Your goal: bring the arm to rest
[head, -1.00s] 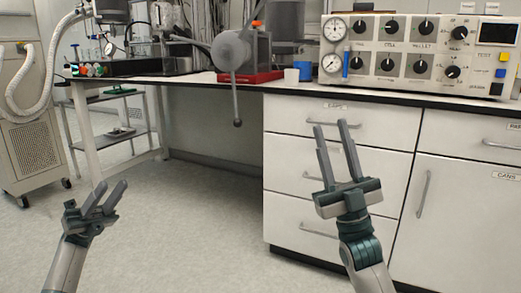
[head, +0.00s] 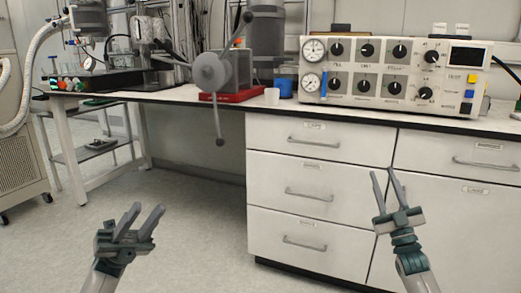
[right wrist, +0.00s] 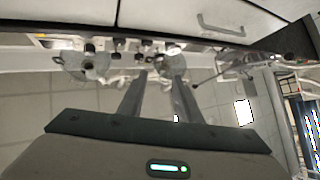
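My right gripper (head: 383,172) is in front of the white drawer cabinet (head: 268,220), pointing up in the head view. Its two grey fingers stand apart with nothing between them. The right wrist view shows the same fingers (right wrist: 158,82) with an empty gap. My left gripper (head: 149,208) is low at the left in the head view, over the open floor. Its two fingers are apart and hold nothing. Neither gripper visibly touches anything.
The bench carries a control box (head: 390,75) with dials and knobs, a red-based device with a long lever (head: 219,118), a white cup (head: 272,96) and a blue container (head: 284,86). Drawer handles (head: 310,194) stick out.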

